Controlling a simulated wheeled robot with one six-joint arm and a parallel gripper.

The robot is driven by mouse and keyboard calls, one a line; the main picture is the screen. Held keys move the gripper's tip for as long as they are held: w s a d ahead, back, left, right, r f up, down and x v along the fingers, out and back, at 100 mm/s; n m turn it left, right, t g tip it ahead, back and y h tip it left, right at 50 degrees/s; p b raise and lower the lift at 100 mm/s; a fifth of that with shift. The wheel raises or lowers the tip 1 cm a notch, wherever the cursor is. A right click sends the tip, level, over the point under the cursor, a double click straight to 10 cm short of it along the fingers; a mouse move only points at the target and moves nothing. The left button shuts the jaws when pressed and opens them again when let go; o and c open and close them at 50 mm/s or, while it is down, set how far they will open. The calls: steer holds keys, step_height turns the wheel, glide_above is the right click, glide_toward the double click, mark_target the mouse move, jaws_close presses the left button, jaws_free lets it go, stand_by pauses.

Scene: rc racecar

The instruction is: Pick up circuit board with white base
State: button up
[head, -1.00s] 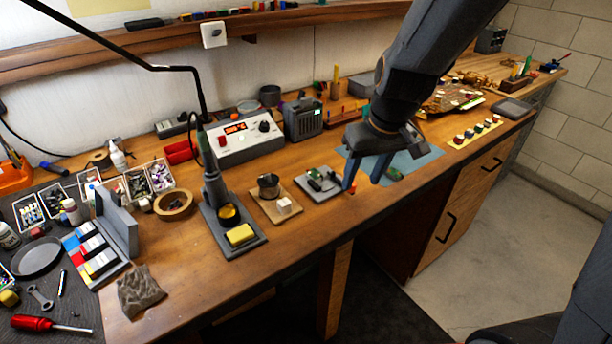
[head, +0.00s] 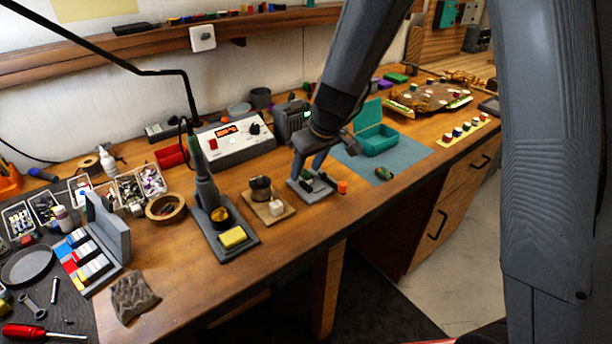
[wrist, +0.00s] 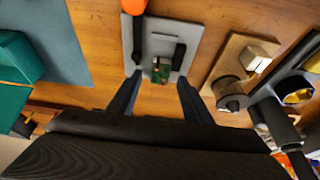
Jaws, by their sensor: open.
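The pale grey-white base (head: 308,197) lies flat on the wooden bench and also shows in the wrist view (wrist: 152,28). A small green circuit board (wrist: 161,70) sits at its near edge in the wrist view, with dark bar-shaped parts (wrist: 179,57) beside it. My gripper (head: 306,178) is open above the base, its blue-grey fingers pointing down. In the wrist view my fingertips (wrist: 160,77) stand on either side of the green board with nothing held between them. Part of the base is hidden by my fingers in the head view.
An orange-tipped part (head: 342,187) lies beside the base. A wooden stand with a dark cup (head: 262,187) and a soldering iron stand (head: 222,230) are to the left. An open teal box (head: 375,140) is on a blue mat (head: 410,155) to the right.

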steer(key=shift+w+f, duration=0.15)
steer(key=shift+f, duration=0.3)
steer(key=c, duration=1.1)
